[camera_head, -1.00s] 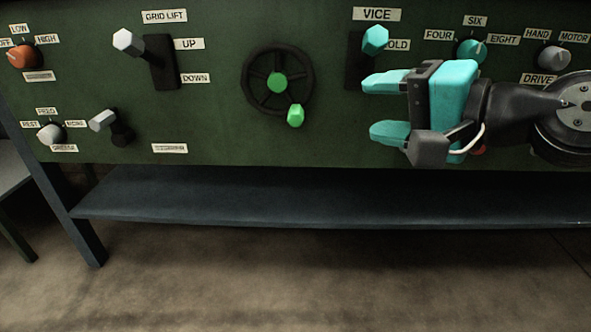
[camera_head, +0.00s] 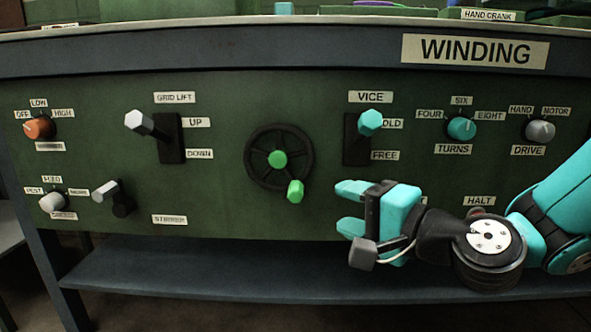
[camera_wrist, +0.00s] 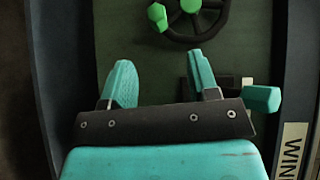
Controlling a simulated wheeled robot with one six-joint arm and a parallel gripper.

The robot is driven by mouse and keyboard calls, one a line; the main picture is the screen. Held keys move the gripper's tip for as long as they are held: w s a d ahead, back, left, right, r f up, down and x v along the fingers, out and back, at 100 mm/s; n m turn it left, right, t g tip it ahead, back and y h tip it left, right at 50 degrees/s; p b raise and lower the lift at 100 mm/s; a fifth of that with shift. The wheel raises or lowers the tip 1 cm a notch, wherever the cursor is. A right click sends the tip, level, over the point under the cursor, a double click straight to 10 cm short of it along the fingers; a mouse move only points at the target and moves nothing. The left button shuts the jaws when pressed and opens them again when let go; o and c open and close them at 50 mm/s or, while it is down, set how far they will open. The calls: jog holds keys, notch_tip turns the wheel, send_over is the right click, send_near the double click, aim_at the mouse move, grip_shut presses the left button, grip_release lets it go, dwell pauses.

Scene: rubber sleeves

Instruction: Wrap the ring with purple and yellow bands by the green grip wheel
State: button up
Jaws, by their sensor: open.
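The green grip wheel is a black handwheel (camera_head: 308,158) with a green hub (camera_head: 277,159) and a green grip (camera_head: 295,191) at its lower right, mounted on the dark green panel. In the wrist view the wheel (camera_wrist: 222,28) is at the top, with its green grip (camera_wrist: 157,17) ahead of my fingers. My gripper (camera_head: 345,208) is open and empty, to the right of and slightly below the grip, not touching it. Its two fingers also show in the wrist view (camera_wrist: 163,80). The ring with purple and yellow bands is not clearly visible; only a purple sliver (camera_head: 375,3) shows above the bench.
The vice lever (camera_head: 370,122) stands above my gripper, set toward HOLD. The grid lift lever (camera_head: 140,122) is left of the wheel. The turns knob (camera_head: 461,128) and drive knob (camera_head: 540,130) are at right. A shelf (camera_head: 200,270) runs below the panel.

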aim_at(295, 190)
jog(key=p+x, duration=0.3)
jog(key=x, duration=0.9)
jog(key=shift+w+f, duration=0.1)
jog(key=shift+w, duration=0.1)
jog(key=shift+d, duration=0.1)
grip_shut()
